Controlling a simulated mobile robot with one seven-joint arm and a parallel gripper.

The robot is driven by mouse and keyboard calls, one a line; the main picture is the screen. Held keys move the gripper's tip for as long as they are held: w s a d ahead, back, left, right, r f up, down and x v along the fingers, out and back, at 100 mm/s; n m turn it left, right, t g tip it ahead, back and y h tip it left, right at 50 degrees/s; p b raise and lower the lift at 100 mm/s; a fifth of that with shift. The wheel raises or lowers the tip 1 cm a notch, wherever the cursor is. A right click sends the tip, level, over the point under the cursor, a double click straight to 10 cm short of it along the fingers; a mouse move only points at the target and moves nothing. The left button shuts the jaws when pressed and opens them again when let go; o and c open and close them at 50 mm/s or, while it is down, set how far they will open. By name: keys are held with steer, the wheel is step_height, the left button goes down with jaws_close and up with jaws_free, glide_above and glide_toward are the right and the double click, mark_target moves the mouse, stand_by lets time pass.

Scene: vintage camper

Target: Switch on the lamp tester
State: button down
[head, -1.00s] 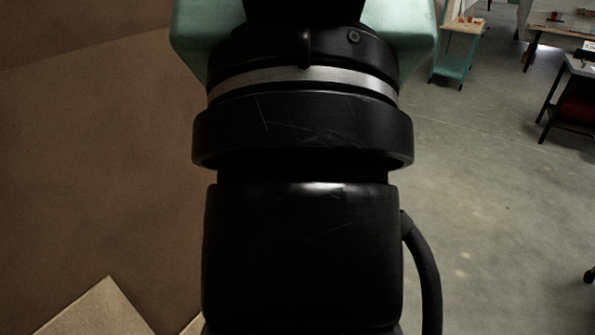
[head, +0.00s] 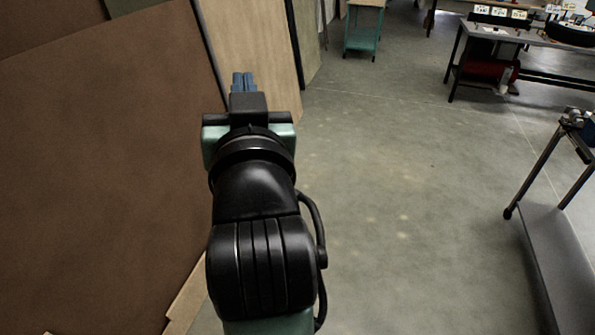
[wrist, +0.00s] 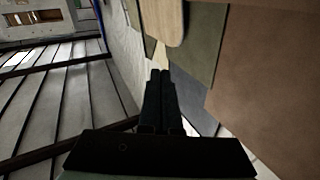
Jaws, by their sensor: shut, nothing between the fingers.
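My gripper (head: 243,82) is shut and empty, its two blue fingertips held together in front of the leaning boards in the head view. In the wrist view my gripper (wrist: 161,76) also shows with its dark fingers side by side and nothing between them. I cannot make out a lamp tester in either view.
A large brown board (head: 110,190) leans along the left, with a pale wooden board (head: 252,50) beside it. A grey table (head: 520,35) stands at the back right, and a wheeled cart (head: 560,250) at the right. The floor (head: 400,180) between is clear.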

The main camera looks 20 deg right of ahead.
steer(key=s+d+f+m+g+p, duration=0.1)
steer(key=s+d+f+g+p, duration=0.15)
steer(key=f+g, duration=0.75)
steer(key=s+d+f+m+g+p, duration=0.1)
steer(key=s+d+f+m+g, duration=0.2)
steer(key=f, duration=1.6)
steer(key=s+f+g+y+p, duration=0.1)
steer(key=s+f+g+y, duration=0.2)
steer(key=s+f, duration=0.9)
steer(key=s+g, duration=0.3)
steer(key=shift+s+d+m+g+p, duration=0.25)
steer(key=shift+s+m+g+p, duration=0.05)
steer(key=shift+s+g+p, duration=0.1)
steer(key=shift+f, duration=0.15)
steer(key=s+a+f+p, duration=0.2)
steer(key=s+a+f, duration=0.1)
steer(key=f, duration=0.7)
steer(key=shift+s+f, duration=0.15)
steer(key=shift+s, duration=0.45)
